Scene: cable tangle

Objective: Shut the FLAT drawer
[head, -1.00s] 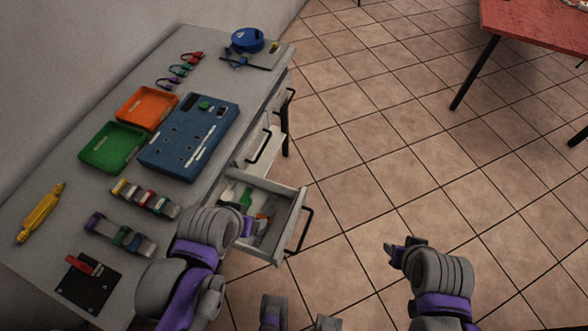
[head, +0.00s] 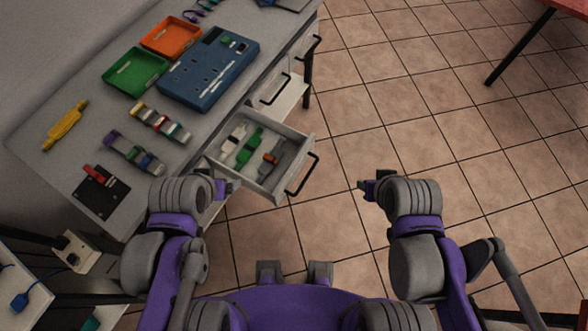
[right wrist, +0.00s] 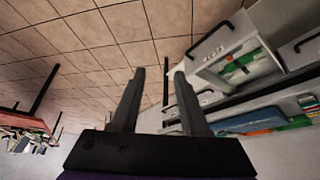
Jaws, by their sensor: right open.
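An open grey drawer (head: 212,163) sticks out of the workbench, with a black bar handle (head: 302,174) on its front. White, green, orange and grey items lie inside. No FLAT label is legible. The drawer also shows in the right wrist view (right wrist: 205,50). My left gripper (head: 228,188) is beside the drawer's near side; its jaw state is unclear, and I cannot tell whether it touches. My right gripper (head: 366,187) is open and empty, to the right of the handle and apart from it. Its spread fingers show in the right wrist view (right wrist: 158,85).
Two other handled drawer fronts (head: 274,89) (head: 307,46) lie farther along the bench. The benchtop (head: 60,170) holds a blue panel (head: 195,80), green and orange trays (head: 135,72) (head: 171,36) and cable bundles. Open tiled floor lies right of the drawer.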

